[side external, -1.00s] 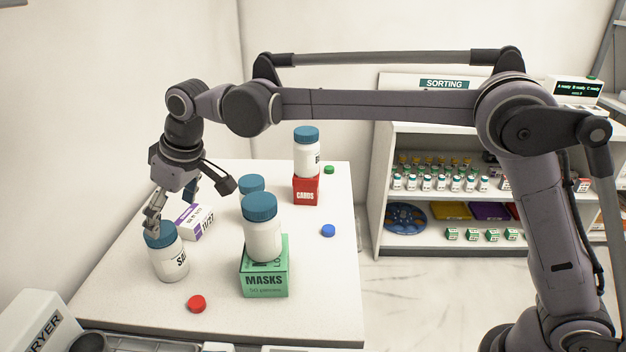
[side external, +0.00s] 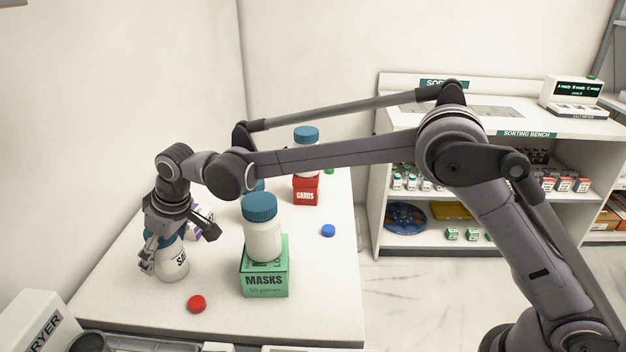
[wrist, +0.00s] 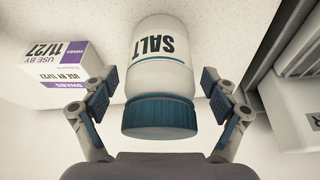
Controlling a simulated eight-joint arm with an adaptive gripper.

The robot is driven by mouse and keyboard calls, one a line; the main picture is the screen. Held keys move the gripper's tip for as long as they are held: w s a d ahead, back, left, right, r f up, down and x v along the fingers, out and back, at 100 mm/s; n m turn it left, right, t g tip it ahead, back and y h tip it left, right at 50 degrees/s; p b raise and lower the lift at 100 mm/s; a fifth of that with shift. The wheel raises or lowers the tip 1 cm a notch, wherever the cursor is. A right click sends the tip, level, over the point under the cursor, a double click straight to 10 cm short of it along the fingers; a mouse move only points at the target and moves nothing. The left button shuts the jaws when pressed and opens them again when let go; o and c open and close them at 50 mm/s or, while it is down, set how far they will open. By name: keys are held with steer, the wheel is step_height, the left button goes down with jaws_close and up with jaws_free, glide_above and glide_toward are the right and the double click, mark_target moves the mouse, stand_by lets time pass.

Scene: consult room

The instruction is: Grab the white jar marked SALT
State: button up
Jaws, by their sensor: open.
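The white jar marked SALT (side external: 172,264) has a blue lid and stands upright on the white table at the left in the side view. In the wrist view the jar (wrist: 160,70) lies between my two fingers, with its lid nearest the palm and its label upside down. My gripper (side external: 165,260) is low over the jar, with its fingers around the lid and upper body. In the wrist view my gripper (wrist: 158,100) is open, with a gap on both sides of the jar. The fingers partly hide the lid in the side view.
A white and purple swabs box (wrist: 50,70) stands close beside the jar. A green MASKS box (side external: 264,278) bears another blue-lidded jar (side external: 263,235). A red CARDS box (side external: 306,190) stands farther back. Red (side external: 196,304) and blue (side external: 328,230) caps lie on the table.

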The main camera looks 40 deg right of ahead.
steer(key=shift+f, duration=0.25)
steer(key=c, duration=1.3)
steer(key=shift+o, duration=0.2)
steer(key=shift+r, duration=0.2)
